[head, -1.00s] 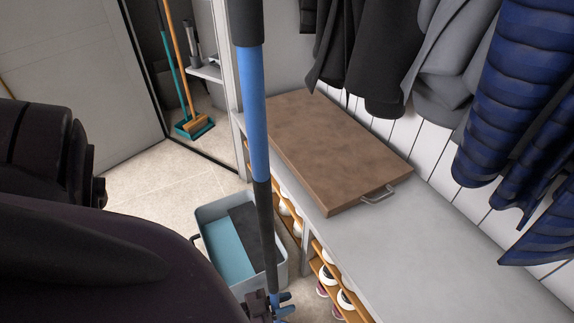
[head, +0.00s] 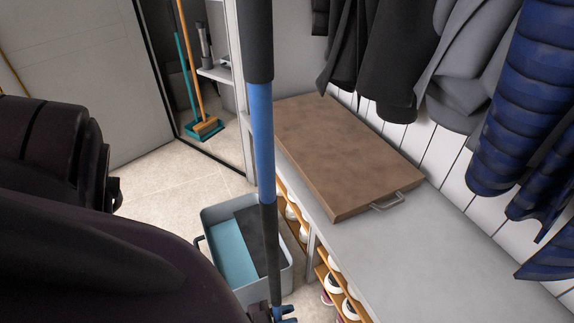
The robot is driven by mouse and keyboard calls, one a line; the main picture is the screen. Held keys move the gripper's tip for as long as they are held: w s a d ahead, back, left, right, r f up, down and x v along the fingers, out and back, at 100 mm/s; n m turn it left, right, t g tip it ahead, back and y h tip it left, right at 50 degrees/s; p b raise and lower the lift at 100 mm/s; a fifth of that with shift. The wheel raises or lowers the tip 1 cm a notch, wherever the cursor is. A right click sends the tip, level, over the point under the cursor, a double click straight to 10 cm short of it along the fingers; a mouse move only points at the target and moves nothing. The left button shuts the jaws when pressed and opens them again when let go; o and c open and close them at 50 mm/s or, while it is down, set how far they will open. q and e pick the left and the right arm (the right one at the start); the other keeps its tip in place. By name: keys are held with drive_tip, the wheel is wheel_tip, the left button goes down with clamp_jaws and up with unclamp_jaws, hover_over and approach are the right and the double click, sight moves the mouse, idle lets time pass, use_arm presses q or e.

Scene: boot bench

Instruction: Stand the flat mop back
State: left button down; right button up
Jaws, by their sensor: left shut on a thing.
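The flat mop (head: 262,130) stands nearly upright in front of me in the head view. Its handle is blue with dark grip sections, and its top runs out of the picture. My left gripper (head: 272,314) is at the bottom edge, shut on the mop handle; only a small part of it shows. The mop's lower end and head are out of view below. My right gripper is not in view.
The bench (head: 440,250) carries a brown board (head: 345,160), with shoes below. Coats (head: 390,60) hang at right. An open closet holds a broom (head: 206,127). Tiled floor at left is clear.

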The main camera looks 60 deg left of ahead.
use_arm(q)
drive_tip(key=shift+f, duration=0.1)
drive_tip(key=c, duration=1)
unclamp_jaws()
drive_tip(key=v, duration=0.4)
drive_tip(key=p+v, duration=0.1)
drive_tip(key=v, duration=0.3)
drive_tip(key=r+v, duration=0.1)
drive_tip(key=v, duration=0.3)
drive_tip(key=shift+r, duration=0.1)
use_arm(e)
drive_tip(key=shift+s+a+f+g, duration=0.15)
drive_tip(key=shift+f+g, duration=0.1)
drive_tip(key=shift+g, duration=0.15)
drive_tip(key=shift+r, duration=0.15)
